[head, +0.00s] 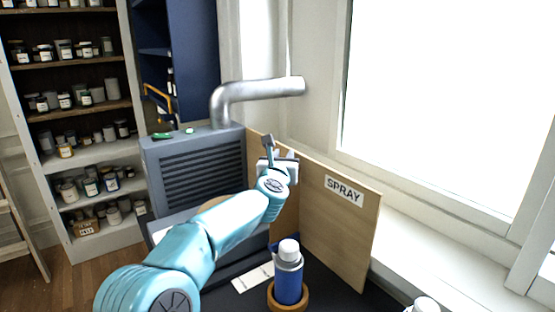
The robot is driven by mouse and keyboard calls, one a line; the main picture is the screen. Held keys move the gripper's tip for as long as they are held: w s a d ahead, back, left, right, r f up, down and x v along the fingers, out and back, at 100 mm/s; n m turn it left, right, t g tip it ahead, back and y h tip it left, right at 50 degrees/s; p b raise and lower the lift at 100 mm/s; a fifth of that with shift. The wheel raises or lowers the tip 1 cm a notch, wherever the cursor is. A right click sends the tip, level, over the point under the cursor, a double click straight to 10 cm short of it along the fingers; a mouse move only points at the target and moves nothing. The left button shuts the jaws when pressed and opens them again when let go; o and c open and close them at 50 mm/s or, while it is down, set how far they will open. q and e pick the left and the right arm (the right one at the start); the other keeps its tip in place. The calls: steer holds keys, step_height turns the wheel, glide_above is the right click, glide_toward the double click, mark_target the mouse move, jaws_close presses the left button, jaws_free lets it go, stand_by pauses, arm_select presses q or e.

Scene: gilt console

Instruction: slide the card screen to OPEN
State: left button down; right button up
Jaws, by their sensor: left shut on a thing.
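The card screen (338,222) is a tan, wood-coloured upright board with a white SPRAY label, standing on the dark bench right of the grey louvred box. Its far part shows behind my arm. My left gripper (271,155) is at the screen's upper part, towards its far end, and is shut on it. The exact grip is small and partly hidden by my own wrist. No OPEN mark is readable. My right gripper is not in view.
A blue bottle with a white cap (289,275) stands in a wooden ring in front of the screen. The grey louvred box (195,165) with a metal duct (260,91) stands behind. A window sill (440,250) runs along the right.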

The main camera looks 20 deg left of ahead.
arm_select(q)
steer(key=shift+d+r, duration=0.1)
steer(key=shift+r, duration=0.2)
